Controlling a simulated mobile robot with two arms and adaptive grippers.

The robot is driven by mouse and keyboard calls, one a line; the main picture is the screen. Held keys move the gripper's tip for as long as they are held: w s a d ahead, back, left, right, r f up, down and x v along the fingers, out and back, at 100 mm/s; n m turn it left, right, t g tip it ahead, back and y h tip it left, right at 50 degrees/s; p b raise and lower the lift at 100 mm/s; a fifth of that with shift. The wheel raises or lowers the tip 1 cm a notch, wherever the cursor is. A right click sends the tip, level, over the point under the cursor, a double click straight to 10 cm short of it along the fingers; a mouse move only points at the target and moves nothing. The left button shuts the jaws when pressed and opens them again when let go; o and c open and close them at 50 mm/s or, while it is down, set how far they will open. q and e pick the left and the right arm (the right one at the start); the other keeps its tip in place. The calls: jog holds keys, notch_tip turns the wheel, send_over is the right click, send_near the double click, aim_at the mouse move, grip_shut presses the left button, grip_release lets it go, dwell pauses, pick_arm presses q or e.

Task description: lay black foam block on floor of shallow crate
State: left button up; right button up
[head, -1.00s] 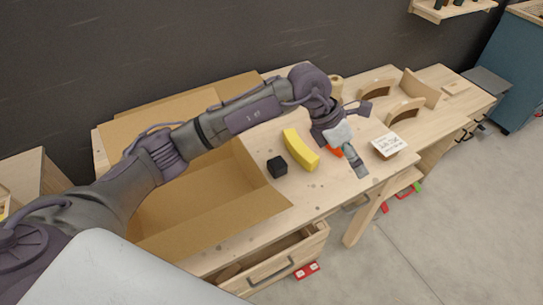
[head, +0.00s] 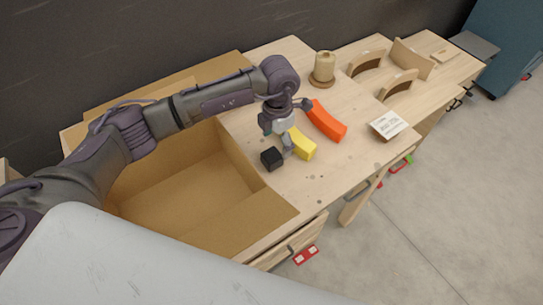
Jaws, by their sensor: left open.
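The black foam block (head: 271,158) is a small dark cube on the wooden bench top, just right of the crate's edge. The shallow crate (head: 252,222) is an open brown cardboard-like box with flaps out, left of the block. The part of its floor that shows looks bare; my arm hides some of it. My left gripper (head: 279,143) is open, pointing down over the bench beside the block and in front of the yellow piece. I cannot tell whether it touches either. My right gripper is not in view.
A yellow curved block (head: 302,145) lies close right of the gripper, and an orange one (head: 327,121) lies beyond it. A wooden cylinder (head: 324,68) stands at the back. A white card (head: 387,124) is at the right. The front bench top is clear.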

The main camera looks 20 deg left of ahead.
aim_at(276, 153)
pick_arm(q)
jog(key=shift+f, duration=0.2)
notch_tip(276, 153, down, 4)
jog(key=shift+s+a+f+p, duration=0.1)
jog(key=shift+s+f+p, duration=0.1)
jog(key=shift+p, duration=0.8)
jog(key=shift+w+f, duration=0.1)
jog(key=shift+f, duration=0.2)
jog(key=c, duration=0.8)
jog(key=shift+c, duration=0.5)
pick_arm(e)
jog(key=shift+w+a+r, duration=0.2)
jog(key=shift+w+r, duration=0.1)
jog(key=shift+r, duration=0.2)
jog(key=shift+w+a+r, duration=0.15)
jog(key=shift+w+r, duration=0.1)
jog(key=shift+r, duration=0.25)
pick_arm(q)
jog(key=shift+r, duration=0.2)
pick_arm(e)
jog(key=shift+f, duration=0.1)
